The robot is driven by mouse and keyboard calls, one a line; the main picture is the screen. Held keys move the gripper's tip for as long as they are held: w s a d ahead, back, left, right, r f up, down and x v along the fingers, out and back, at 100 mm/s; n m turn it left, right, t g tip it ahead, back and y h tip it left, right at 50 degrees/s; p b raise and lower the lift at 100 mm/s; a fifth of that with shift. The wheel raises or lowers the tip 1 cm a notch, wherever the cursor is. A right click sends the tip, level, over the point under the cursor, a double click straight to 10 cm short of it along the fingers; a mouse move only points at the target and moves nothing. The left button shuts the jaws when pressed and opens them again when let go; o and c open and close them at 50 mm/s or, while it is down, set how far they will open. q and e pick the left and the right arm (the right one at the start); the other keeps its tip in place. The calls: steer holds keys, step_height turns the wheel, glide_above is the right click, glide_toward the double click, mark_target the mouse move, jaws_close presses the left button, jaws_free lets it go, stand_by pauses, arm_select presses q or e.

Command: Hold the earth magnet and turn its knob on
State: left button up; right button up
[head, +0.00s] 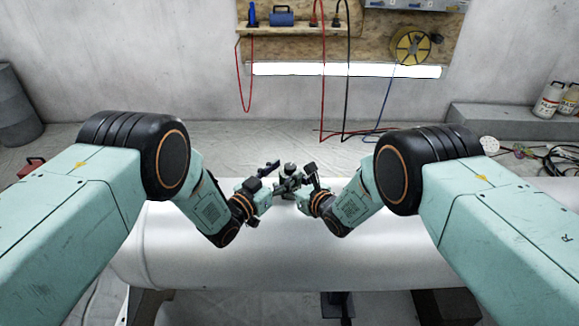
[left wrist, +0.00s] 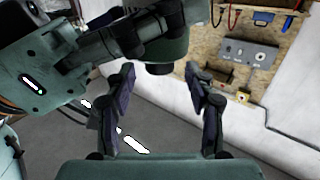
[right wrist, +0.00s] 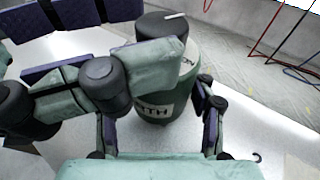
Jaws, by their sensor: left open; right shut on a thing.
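The earth magnet (right wrist: 160,108) is a green cylinder with white lettering and a black knob (right wrist: 158,27) on top, which bears a white mark. In the head view the magnet (head: 289,169) is small, between my grippers, over the white pipe. My right gripper (right wrist: 157,98) is shut on the magnet's body, one finger on each side. My left gripper (left wrist: 160,72) is open beside the magnet. Its fingers are apart, with a dark green part with a black end beyond them. In the right wrist view my left gripper hides part of the magnet. The knob's exact setting is unclear.
The large white pipe (head: 200,265) lies across in front of me. A wooden tool board (head: 345,48) with red, black and blue cables hangs on the back wall. White containers (head: 550,98) stand on a ledge at right. A grey drum (head: 15,108) stands at left.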

arm_select(q)
steer(key=shift+x, duration=1.4)
jaws_close()
steer(key=shift+h, duration=0.3)
steer(key=shift+w+m+g+h, duration=0.1)
steer(key=shift+m+g+h, duration=0.8)
steer(key=shift+m+g, duration=0.15)
steer(key=shift+r+m+g+h, duration=0.1)
steer(key=shift+m+g+h, duration=1.15)
steer(key=shift+g, duration=0.7)
